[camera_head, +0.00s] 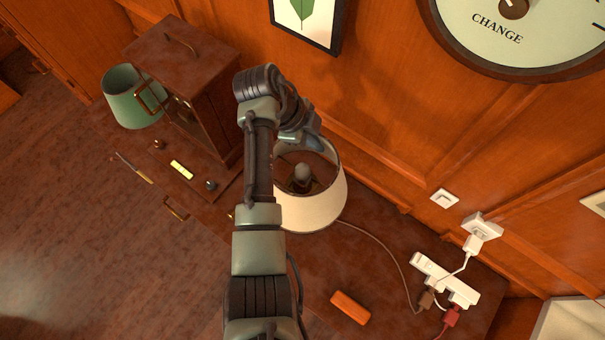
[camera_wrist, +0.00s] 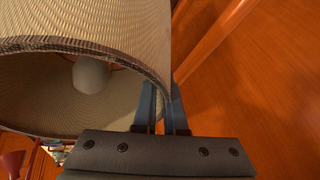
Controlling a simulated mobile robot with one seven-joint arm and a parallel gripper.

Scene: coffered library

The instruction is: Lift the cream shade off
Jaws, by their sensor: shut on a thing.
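The cream shade (camera_head: 318,205) stands around a lamp on the dark wooden cabinet top, partly hidden behind my arm. Its open top shows a bulb (camera_head: 302,174) inside. My gripper (camera_head: 308,142) is at the shade's far upper rim, on the wall side. In the wrist view the shade (camera_wrist: 110,25) fills the upper left, with the bulb (camera_wrist: 90,75) inside it. There my gripper (camera_wrist: 166,105) has its two blue-grey fingers on either side of the shade's rim, shut on it. The lamp's base is hidden.
A brown wooden case (camera_head: 190,75) with a handle stands left of the lamp, beside a green shade (camera_head: 130,98). A cord runs right to a white power strip (camera_head: 445,280). An orange block (camera_head: 350,307) lies in front. The panelled wall is close behind.

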